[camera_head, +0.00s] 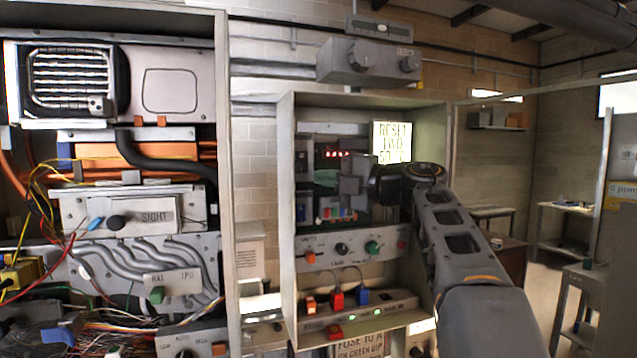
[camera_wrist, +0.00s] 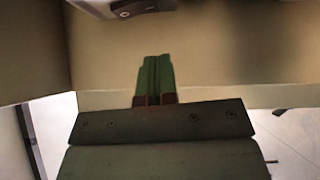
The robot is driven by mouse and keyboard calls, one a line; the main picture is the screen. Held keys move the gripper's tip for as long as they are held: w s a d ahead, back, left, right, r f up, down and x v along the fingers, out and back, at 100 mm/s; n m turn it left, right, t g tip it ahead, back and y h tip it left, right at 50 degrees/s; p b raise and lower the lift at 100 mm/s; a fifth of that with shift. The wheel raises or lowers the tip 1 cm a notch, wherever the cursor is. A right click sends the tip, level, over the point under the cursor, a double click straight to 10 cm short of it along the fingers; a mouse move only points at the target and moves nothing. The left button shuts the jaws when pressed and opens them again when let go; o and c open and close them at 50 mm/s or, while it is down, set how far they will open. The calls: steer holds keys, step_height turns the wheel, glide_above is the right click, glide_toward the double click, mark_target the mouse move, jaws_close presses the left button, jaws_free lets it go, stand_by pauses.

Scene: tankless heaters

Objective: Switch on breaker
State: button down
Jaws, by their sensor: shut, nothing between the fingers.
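My gripper (camera_wrist: 157,60) shows in the wrist view as two green fingers pressed together, with nothing between them. In the head view my gripper (camera_head: 324,179) is inside the open grey cabinet (camera_head: 287,200), in front of its upper panel. Small coloured switches (camera_head: 338,214) sit just below it. I cannot tell which part is the breaker; my gripper and wrist hide part of the panel. In the wrist view the fingers point toward a plain tan surface (camera_wrist: 200,50), and I cannot tell whether they touch it.
Below are a row with a green knob (camera_head: 373,247) and a shelf with red (camera_head: 337,299) and blue (camera_head: 361,296) plugs. A lit sign (camera_head: 391,142) is at upper right. The cabinet walls enclose my gripper.

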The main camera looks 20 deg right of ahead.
steer(key=b+v, duration=0.2)
steer(key=v, duration=0.6)
steer(key=shift+d+f, duration=0.2)
steer(key=shift+d, duration=0.25)
